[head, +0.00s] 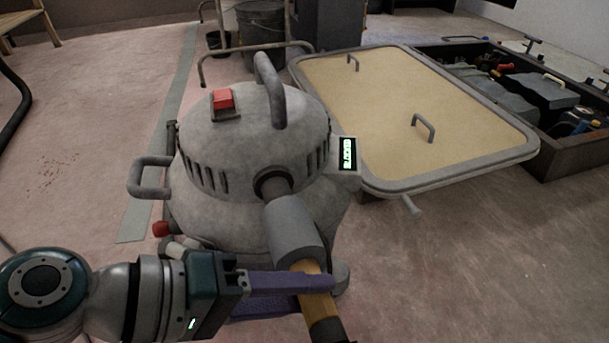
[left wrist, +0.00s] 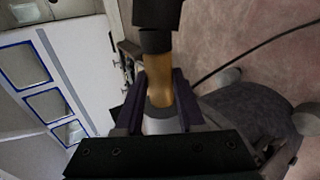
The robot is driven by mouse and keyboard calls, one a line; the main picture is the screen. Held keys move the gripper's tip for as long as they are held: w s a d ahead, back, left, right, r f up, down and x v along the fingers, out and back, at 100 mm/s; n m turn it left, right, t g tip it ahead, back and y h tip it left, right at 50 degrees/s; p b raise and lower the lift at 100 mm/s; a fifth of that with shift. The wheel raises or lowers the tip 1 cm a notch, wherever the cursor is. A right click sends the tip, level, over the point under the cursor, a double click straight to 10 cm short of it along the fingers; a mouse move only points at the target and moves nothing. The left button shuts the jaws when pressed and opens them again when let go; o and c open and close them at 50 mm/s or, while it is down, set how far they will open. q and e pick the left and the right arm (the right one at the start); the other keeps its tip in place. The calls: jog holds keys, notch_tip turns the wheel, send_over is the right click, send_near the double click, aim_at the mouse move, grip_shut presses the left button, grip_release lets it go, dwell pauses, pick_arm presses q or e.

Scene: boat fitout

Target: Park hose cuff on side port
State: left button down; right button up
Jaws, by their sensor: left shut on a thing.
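A grey domed vacuum (head: 250,140) stands on the floor in the middle of the head view. Its side port (head: 272,186) has a dark ring and faces me. The hose cuff (head: 290,228) has a wide grey sleeve and an orange-tan grip section, with dark hose at its near end. The sleeve lines up with the port's stub and overlaps it in the picture; how far it is on is hidden. My left gripper (head: 316,292) is shut on the tan section. The left wrist view shows the tan section (left wrist: 157,75) between my left gripper's fingers (left wrist: 157,100). My right gripper is out of view.
A framed tan panel (head: 420,110) with two handles lies right of the vacuum. An open toolbox (head: 560,160) stands beyond it. A dark bucket (head: 262,25) and a metal frame (head: 250,48) stand behind. The floor (head: 80,140) at left is mostly clear.

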aim_at(276, 256)
pick_arm(q)
jog(key=shift+w+a+b, duration=0.25)
jog(key=shift+w+b, duration=0.15)
jog(key=shift+w, duration=0.3)
jog(key=shift+w+a+b, duration=0.25)
jog(key=shift+w+b, duration=0.15)
jog(key=shift+w, duration=0.35)
jog(key=shift+w+a+b, duration=0.25)
jog(key=shift+w+b, duration=0.15)
jog(key=shift+w, duration=0.3)
jog(key=shift+w+a, duration=0.1)
jog(key=shift+a, duration=0.05)
dwell(0.4)
jog(key=shift+f, duration=0.15)
dwell(0.3)
